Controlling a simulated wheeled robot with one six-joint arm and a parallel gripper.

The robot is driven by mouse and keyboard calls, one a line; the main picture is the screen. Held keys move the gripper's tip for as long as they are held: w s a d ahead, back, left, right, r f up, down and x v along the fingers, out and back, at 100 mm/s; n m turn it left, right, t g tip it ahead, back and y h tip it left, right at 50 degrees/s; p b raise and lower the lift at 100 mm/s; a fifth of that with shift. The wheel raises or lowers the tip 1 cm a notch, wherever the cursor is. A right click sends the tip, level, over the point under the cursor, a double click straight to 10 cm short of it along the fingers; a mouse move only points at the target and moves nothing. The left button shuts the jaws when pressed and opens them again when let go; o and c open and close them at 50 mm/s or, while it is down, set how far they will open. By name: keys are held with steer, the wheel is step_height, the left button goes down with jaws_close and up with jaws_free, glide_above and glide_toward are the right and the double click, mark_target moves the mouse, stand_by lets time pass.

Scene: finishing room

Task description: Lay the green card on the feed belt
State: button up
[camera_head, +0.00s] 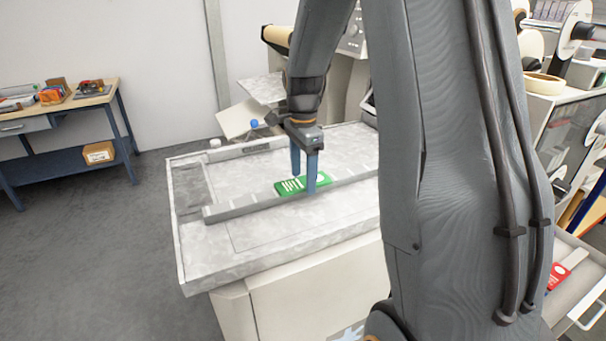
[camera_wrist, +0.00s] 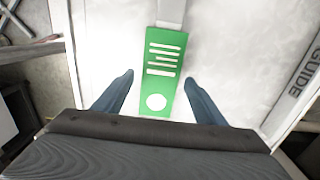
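The green card (camera_head: 289,187) has white bars and a white disc, and lies on the pale feed table (camera_head: 275,238) by a long raised grey strip (camera_head: 240,209). My gripper (camera_head: 304,182) points down at the card, its two blue fingers apart. In the wrist view the card (camera_wrist: 163,62) shows between the open fingers, with a gap on each side. The grey strip (camera_wrist: 171,12) meets the card's far end there. I cannot tell whether the card rests on the strip or beside it, nor how high the fingertips are.
A word "GUIDE" marks a grey bar (camera_wrist: 301,80) at the right of the wrist view. A blue bench (camera_head: 65,148) with small items stands at the left. A red card (camera_head: 558,274) lies in a tray at the lower right. The floor at left is clear.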

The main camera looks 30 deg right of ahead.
mark_target(303, 182)
step_height(303, 182, up, 12)
steer(key=b, duration=0.3)
steer(key=shift+r, duration=0.15)
stand_by(0.6)
